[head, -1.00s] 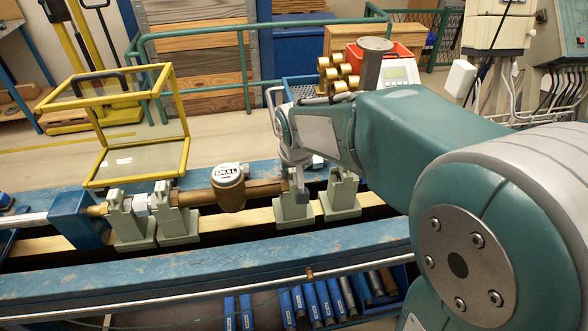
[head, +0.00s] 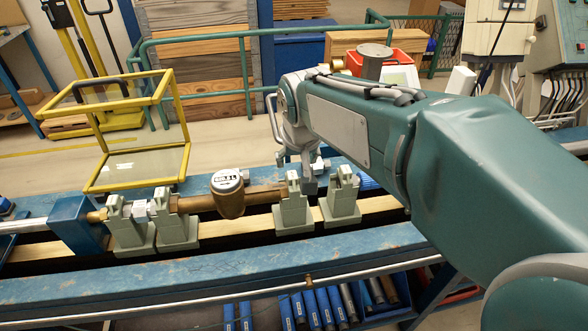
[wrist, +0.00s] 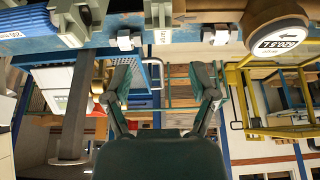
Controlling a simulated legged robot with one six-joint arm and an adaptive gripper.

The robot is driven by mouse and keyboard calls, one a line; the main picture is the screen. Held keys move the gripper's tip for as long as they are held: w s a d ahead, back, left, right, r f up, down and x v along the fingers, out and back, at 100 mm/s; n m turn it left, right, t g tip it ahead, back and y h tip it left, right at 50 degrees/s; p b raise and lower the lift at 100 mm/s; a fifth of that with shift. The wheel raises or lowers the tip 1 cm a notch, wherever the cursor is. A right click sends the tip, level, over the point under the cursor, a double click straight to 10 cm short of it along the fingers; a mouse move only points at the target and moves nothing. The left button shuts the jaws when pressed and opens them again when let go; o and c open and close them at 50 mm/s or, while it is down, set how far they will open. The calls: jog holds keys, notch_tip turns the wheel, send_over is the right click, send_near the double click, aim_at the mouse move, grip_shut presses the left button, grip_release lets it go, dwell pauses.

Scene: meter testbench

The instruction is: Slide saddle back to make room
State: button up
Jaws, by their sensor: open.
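Several grey-green saddles stand upright on the bench rail. A brass meter (head: 228,196) with a white dial sits in the line between the left pair and the right pair. In the right pair, one saddle (head: 293,208) is by the meter's right pipe end, and the outer saddle (head: 342,203) stands a short gap to its right. My gripper (head: 309,182) points down behind that gap; contact with either saddle cannot be made out. In the wrist view my gripper (wrist: 163,85) has its fingers spread with nothing between them. The meter (wrist: 278,28) and a saddle (wrist: 78,18) show along the top edge.
A blue bench beam (head: 200,273) runs along the front. A yellow-framed clear guard (head: 135,165) stands open over the left side. Blue-marked bars (head: 320,305) lie below. A red bin (head: 385,62) and a grey post are behind my arm.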

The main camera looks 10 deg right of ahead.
jog(key=v, duration=0.3)
jog(key=shift+s+r, duration=0.1)
jog(key=shift+r, duration=0.1)
